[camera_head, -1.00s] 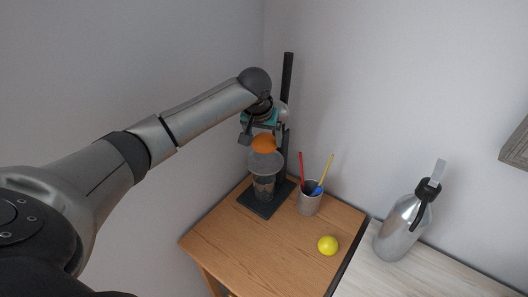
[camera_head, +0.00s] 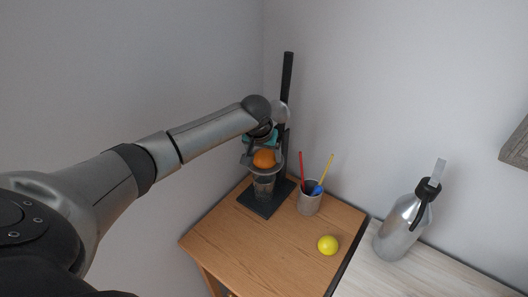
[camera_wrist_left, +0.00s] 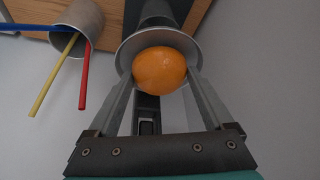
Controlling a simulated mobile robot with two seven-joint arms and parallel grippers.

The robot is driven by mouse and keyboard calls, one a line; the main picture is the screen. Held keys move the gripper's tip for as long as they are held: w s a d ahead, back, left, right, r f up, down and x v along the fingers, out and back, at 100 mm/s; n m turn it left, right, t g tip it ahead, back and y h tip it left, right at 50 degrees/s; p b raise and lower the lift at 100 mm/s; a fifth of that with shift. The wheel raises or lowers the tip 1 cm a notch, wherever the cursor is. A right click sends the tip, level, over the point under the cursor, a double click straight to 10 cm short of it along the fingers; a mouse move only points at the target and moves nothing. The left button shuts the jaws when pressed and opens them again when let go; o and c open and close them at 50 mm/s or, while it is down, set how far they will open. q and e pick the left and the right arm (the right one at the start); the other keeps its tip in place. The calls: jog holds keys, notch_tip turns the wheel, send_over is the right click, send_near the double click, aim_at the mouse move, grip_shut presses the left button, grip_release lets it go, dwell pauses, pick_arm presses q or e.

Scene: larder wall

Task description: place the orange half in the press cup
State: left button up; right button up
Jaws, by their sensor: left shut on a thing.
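The orange half (camera_head: 264,158) is held by my left gripper (camera_head: 263,155), right at the press cup (camera_head: 247,161). In the left wrist view, the orange half (camera_wrist_left: 160,71) sits between the two fingers, with the grey rim of the press cup (camera_wrist_left: 128,50) around and behind it. I cannot tell whether the orange touches the cup floor. The press has a dark base and a tall dark post (camera_head: 287,85); a clear glass (camera_head: 263,187) stands under the cup. My right gripper is not in view.
A grey cup with red, yellow and blue sticks (camera_head: 309,203) stands just right of the press. A yellow ball-like fruit (camera_head: 328,245) lies on the wooden table (camera_head: 250,245). A metal bottle (camera_head: 401,228) stands on the pale surface at right.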

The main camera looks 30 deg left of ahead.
pick_arm(q)
jog(key=shift+f, duration=0.25)
jog(key=o, duration=1.3)
jog(key=shift+r, duration=0.3)
jog(key=v, duration=1.2)
jog(key=shift+r+p, duration=0.3)
jog(key=shift+r, duration=0.1)
